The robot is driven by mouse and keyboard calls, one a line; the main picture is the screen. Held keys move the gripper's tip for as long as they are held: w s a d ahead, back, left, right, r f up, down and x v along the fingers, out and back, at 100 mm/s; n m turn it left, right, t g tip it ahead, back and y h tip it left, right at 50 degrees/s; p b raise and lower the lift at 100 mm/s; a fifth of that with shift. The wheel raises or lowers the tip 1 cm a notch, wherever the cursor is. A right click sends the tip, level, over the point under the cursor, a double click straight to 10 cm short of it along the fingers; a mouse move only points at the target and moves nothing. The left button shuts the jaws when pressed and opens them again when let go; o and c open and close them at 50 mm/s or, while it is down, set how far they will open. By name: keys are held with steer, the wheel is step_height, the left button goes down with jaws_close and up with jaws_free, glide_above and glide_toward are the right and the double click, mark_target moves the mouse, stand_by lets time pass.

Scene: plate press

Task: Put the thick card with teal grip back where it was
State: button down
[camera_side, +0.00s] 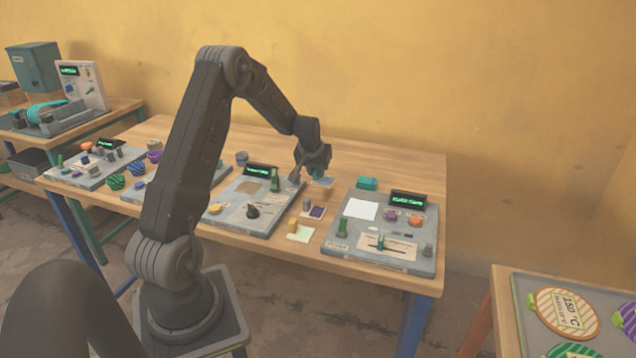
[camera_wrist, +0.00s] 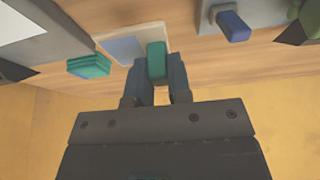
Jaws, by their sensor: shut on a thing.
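My gripper (camera_side: 315,170) is shut on the teal grip (camera_side: 317,175) of a card (camera_side: 323,182). The card shows as a small pale, bluish plate in the side view, above the back of the table between two panels. In the wrist view the teal grip (camera_wrist: 156,60) sits between the fingertips of my gripper (camera_wrist: 158,76). The card (camera_wrist: 122,47) extends beyond the grip, pale with a blue-grey area. Its thickness is hard to tell, and the fingers hide part of the grip.
A teal block (camera_side: 367,183) stands behind the right panel (camera_side: 375,250), which has a white square (camera_side: 361,209). The middle panel (camera_side: 235,215) lies left of the card. A purple card (camera_side: 317,212) and a pale green card (camera_side: 301,234) with a yellow grip lie between the panels.

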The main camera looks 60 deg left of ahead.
mark_target(317, 179)
steer(key=shift+w+d+f, duration=0.15)
steer(key=shift+w+f, duration=0.15)
steer(key=shift+f, duration=1.85)
steer(key=c, duration=1.1)
jaws_free()
steer(key=shift+f, duration=0.1)
steer(key=shift+o, duration=0.2)
